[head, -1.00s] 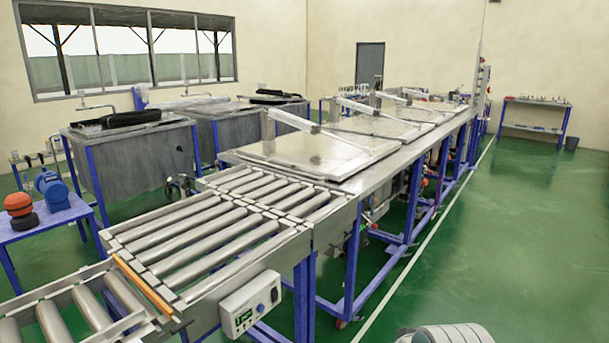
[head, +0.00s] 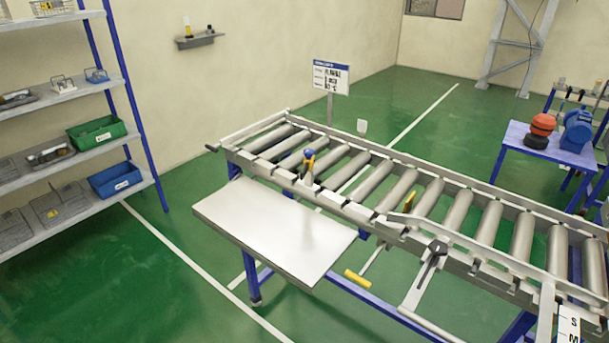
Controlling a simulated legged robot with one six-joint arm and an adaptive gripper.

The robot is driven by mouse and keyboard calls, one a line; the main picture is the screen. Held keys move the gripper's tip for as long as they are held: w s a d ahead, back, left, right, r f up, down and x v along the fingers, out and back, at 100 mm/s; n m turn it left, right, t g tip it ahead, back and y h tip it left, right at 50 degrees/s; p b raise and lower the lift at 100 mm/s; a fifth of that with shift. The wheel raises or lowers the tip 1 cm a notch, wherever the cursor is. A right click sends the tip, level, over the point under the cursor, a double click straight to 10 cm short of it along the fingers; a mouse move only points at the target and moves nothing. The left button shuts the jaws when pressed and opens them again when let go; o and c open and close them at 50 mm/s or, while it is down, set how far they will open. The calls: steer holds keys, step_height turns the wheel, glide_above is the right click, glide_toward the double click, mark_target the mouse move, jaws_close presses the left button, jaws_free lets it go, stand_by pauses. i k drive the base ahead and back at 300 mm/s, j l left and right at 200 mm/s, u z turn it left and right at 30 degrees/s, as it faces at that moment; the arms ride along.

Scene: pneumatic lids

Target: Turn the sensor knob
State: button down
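A small upright device (head: 309,164) with a blue round top and a yellow part stands on the near rail of the roller conveyor (head: 262,164). I cannot tell whether its blue top is the sensor knob. A black lever-like fitting (head: 434,252) sits on the near rail farther right, by a metal bracket. My gripper is not in view, so its state is hidden.
A pale side table (head: 275,225) juts out from the conveyor's near side. A shelf rack (head: 88,147) with green and blue bins stands at left. A blue bench (head: 545,145) is at far right. Green floor is open between rack and table.

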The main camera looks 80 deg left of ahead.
mark_target(308, 152)
steer(key=u, duration=2.9)
